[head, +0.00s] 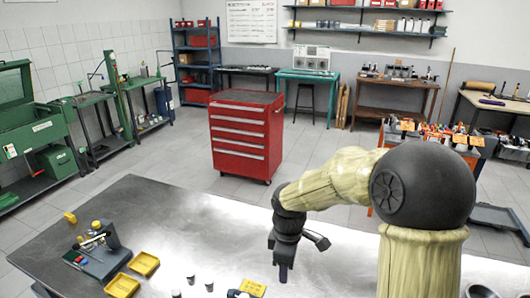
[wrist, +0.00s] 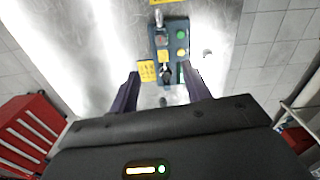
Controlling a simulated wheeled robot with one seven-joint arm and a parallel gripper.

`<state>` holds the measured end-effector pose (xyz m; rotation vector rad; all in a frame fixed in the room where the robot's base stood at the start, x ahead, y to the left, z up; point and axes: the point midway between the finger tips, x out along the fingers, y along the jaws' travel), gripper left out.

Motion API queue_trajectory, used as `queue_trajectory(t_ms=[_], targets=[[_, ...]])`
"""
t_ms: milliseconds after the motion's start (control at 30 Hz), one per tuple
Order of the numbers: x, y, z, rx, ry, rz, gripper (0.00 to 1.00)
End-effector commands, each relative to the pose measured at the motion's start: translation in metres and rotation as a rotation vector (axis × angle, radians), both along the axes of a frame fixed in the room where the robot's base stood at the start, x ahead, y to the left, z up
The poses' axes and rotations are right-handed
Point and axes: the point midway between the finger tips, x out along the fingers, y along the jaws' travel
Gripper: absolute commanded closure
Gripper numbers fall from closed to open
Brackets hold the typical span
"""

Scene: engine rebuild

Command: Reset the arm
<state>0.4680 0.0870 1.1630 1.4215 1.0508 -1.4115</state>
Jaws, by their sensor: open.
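My arm reaches from the right side of the head view over a metal workbench (head: 190,230), with my gripper (head: 283,268) pointing down above the bench top. In the wrist view my gripper (wrist: 160,92) has its two dark fingers spread apart with nothing between them. Beyond the fingertips in that view lies a blue-grey fixture (wrist: 172,40) with a green button, a yellow part and a metal piece. Yellow labels or trays lie beside it. The gap between the gripper and the bench is hard to judge.
A grey tool holder (head: 105,258) and yellow trays (head: 145,263) stand at the bench's left. Small metal cylinders (head: 191,280) and a yellow item (head: 252,288) lie near the front edge. A red tool cabinet (head: 245,135) stands behind. The bench's middle is clear.

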Motion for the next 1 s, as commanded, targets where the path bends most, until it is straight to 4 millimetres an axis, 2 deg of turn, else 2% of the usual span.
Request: queue_trajectory(t_ms=[167, 400, 500, 633, 1000], targets=[[-0.034, -0.026, -0.002, 0.002, -0.051, -0.333, 0.52], [-0.096, -0.070, -0.003, 0.092, -0.158, -1.000, 0.52], [-0.113, -0.081, -0.004, 0.135, -0.182, -1.185, 0.52], [-0.120, -0.087, -0.005, 0.158, -0.193, -1.279, 0.52], [-0.120, -0.087, -0.005, 0.156, -0.192, -1.278, 0.52]])
